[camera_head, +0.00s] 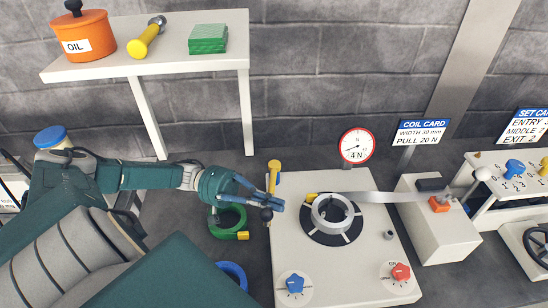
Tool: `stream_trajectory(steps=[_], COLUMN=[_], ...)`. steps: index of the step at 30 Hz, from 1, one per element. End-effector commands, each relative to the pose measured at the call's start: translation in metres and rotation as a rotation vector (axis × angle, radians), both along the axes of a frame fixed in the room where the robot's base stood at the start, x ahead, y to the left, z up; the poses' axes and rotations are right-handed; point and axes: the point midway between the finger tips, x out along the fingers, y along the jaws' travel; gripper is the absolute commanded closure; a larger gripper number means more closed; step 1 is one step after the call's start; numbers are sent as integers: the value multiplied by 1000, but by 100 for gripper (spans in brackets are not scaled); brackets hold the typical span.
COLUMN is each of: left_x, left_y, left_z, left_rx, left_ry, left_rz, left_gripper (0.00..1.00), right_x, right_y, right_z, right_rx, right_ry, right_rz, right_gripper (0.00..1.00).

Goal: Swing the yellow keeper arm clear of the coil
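The yellow keeper arm (274,174) stands at the left edge of the white feed plate (350,274), apart from the coil. Its yellow end is at the top, and a black ball shows at its lower end. The grey coil (329,215) sits on a black spoked disc, with a small yellow piece on its upper left and a strip running right. My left gripper (264,199) has its blue fingers at the lower part of the keeper arm, just above the black ball. The fingers overlap the arm, so their grip is unclear. My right gripper is not in view.
A blue knob (295,283) and a red knob (401,272) sit on the plate's front. A round gauge (357,145) stands behind it. A green coil (229,220) and a blue coil (232,273) are at left. A white feed block (436,228) stands at right.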

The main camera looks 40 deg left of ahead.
Motion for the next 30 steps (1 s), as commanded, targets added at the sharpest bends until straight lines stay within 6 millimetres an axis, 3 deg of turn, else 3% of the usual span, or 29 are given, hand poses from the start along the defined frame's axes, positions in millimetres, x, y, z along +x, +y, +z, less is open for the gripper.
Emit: stream_trajectory(steps=[10,21,30], left_x=[-4,-18,-25], left_y=[8,78,111], left_z=[-4,-12,-15], left_rx=[3,2,0], left_ry=[4,2,1], left_rz=[-6,1,1], left_gripper=[100,100,100], right_x=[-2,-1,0], right_y=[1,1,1], right_z=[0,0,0], right_rx=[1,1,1], right_ry=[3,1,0], right_rz=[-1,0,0], right_gripper=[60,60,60])
